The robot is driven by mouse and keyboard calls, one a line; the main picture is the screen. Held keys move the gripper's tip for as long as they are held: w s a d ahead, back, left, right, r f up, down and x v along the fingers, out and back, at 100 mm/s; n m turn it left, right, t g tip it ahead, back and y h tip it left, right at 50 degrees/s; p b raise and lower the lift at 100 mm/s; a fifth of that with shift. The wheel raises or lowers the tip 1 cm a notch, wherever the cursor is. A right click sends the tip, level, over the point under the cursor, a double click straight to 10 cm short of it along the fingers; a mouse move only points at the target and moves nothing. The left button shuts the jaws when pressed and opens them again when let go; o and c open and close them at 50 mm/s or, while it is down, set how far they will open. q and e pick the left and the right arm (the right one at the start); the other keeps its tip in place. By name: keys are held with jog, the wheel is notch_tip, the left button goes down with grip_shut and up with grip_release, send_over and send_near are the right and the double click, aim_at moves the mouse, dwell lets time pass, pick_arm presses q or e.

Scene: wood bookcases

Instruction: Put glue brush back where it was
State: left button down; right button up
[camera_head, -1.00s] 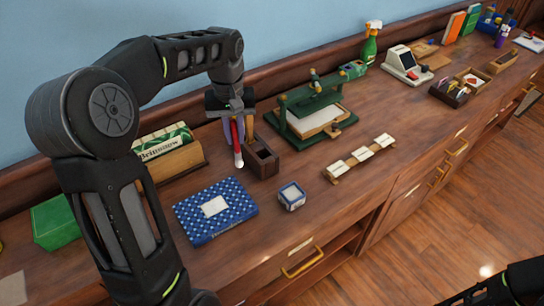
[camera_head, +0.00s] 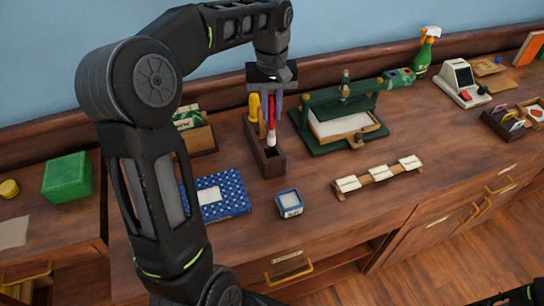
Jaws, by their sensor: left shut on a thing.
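The glue brush (camera_head: 271,116), with a red handle and a pale lower end, hangs upright in my left gripper (camera_head: 273,91). My left gripper is shut on its upper part. The brush is at the dark wooden tool holder (camera_head: 267,160), over or partly in its slots; I cannot tell if it touches. A yellow-handled tool (camera_head: 253,107) and a tan-handled tool (camera_head: 262,124) stand in the holder left of the brush. The front compartment of the holder looks empty. My right gripper is not visible; only a dark piece of my arm shows at the lower right.
A green press (camera_head: 337,118) stands right of the holder. A small blue-and-white box (camera_head: 289,203) and a blue patterned book (camera_head: 232,196) lie in front. A wooden card strip (camera_head: 378,178) lies to the right. A box of cards (camera_head: 200,138) is behind my arm.

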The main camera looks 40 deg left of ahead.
aim_at(271, 129)
pick_arm(q)
notch_tip(271, 129, down, 6)
jog(key=shift+r+p, duration=0.15)
jog(key=shift+p, duration=0.2)
jog(key=shift+f+p, duration=0.3)
jog(key=shift+f, duration=1.7)
jog(key=c, duration=1.4)
grip_release()
jog(key=shift+o, duration=0.2)
notch_tip(271, 129, up, 12)
jog(key=shift+r+b, duration=0.15)
jog(key=shift+b, duration=0.4)
